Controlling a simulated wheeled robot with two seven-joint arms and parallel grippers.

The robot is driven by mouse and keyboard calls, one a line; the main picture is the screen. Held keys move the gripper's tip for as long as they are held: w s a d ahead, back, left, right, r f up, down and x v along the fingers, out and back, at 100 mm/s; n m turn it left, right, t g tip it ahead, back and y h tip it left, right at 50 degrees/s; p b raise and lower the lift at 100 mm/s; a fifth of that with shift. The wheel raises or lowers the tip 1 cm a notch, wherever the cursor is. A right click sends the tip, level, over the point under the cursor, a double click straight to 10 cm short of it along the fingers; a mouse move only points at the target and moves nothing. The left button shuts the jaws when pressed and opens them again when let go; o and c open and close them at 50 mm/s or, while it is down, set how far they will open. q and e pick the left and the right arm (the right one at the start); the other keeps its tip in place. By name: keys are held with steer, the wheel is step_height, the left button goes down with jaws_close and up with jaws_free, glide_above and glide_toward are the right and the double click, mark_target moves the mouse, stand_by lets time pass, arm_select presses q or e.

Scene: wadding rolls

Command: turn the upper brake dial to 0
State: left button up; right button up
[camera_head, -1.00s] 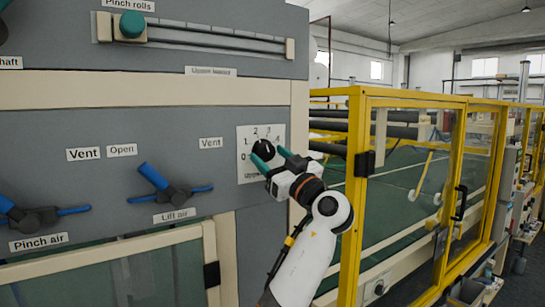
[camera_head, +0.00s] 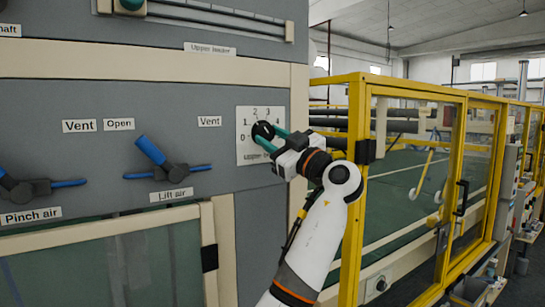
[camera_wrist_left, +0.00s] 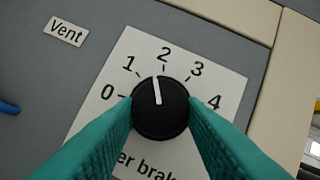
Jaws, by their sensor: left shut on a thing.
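The upper brake dial (camera_head: 263,131) is a round black knob with a white pointer line, on a white scale plate (camera_head: 246,113) marked 0 to 4. In the left wrist view the dial (camera_wrist_left: 161,108) has its pointer just left of the 2, between 1 and 2. My left gripper (camera_head: 273,138) reaches it from the lower right in the head view. Its two teal fingers (camera_wrist_left: 160,125) are shut on the dial, one on each side. They cover part of the plate and the start of its lower label. My right gripper is not in view.
Left of the plate are the blue lift air lever (camera_head: 152,151) and a Vent label (camera_head: 209,121). A yellow framed guard (camera_head: 357,190) stands close to the right of the panel, near my left arm. A cream framed window (camera_head: 120,225) lies below.

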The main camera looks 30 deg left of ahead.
arm_select(q)
steer(key=n+g+b, duration=0.1)
steer(key=n, duration=0.1)
steer(key=shift+w+n+g, duration=0.1)
steer(key=shift+n+g, duration=0.2)
steer(key=shift+n, duration=0.7)
steer(key=shift+d+r+n+g, duration=0.1)
steer(key=shift+r+n+g, duration=0.15)
steer(key=shift+n+g, duration=0.7)
steer(key=n, duration=0.1)
steer(key=n+g+h+p, duration=0.1)
steer(key=n, duration=0.1)
steer(key=shift+w+r+n, duration=0.15)
steer(key=shift+r+n, duration=0.05)
steer(key=shift+n, duration=0.05)
steer(key=n+h+p, duration=0.1)
steer(key=n, duration=0.1)
steer(key=shift+r+n, duration=0.15)
steer(key=shift+n, duration=0.25)
steer(key=shift+n+g+h+p, duration=0.25)
steer(key=shift+n+h+p, duration=0.45)
steer(key=shift+n+p, duration=0.5)
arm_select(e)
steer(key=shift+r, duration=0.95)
arm_select(q)
steer(key=shift+n, duration=0.4)
